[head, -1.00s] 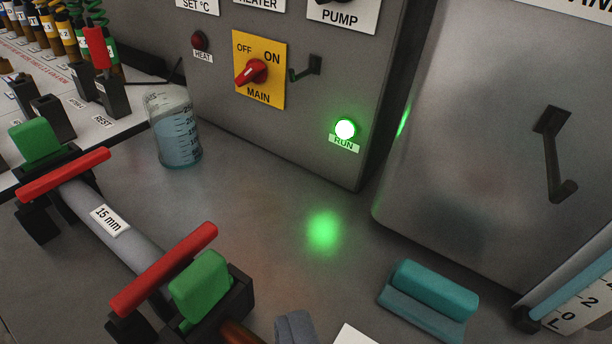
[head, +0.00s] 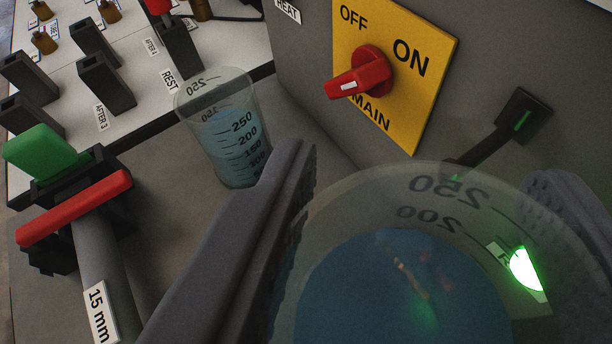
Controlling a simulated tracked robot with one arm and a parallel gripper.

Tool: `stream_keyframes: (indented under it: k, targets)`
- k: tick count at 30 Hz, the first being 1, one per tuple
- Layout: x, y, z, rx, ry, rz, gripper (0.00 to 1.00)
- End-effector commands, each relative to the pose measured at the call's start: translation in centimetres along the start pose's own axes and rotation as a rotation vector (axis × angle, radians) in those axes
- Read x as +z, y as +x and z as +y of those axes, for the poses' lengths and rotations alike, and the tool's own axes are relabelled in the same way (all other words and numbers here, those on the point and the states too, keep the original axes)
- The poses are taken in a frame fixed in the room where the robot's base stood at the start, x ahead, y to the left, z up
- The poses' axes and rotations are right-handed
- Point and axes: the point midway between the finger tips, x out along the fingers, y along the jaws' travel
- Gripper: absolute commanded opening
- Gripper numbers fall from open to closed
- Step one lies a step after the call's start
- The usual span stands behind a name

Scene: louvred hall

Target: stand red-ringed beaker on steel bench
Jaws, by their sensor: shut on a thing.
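My gripper (head: 418,172) is shut on a clear beaker (head: 330,222) with blue liquid in it and a 250 and 200 scale. I see the beaker from above, large at the lower right, between the two dark fingers. Its lower part is out of view, so I cannot tell whether it touches anything below; no red ring shows on the part in view. A second clear beaker (head: 222,140) with blue liquid stands to the left on the grey steel bench (head: 180,215). No red ring shows on it either.
A grey cabinet with a yellow main switch plate (head: 425,95), a red knob (head: 362,78) and a dark hook (head: 520,112) rises close behind. A white rack board (head: 130,70) is at upper left.

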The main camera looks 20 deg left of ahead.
Motion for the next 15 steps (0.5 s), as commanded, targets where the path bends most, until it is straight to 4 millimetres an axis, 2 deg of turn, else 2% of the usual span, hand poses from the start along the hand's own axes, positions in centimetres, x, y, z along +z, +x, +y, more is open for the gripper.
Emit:
stream_keyframes:
  k: [2, 10, 15]
  targets:
    - [0.5, 0.0, 0.2, 0.004, 0.002, 0.0, 0.04]
    - [4.8, 1.4, 1.1, 0.017, 0.01, -0.002, 0.04]
    - [6.0, 1.8, 1.2, 0.019, 0.008, 0.0, 0.04]
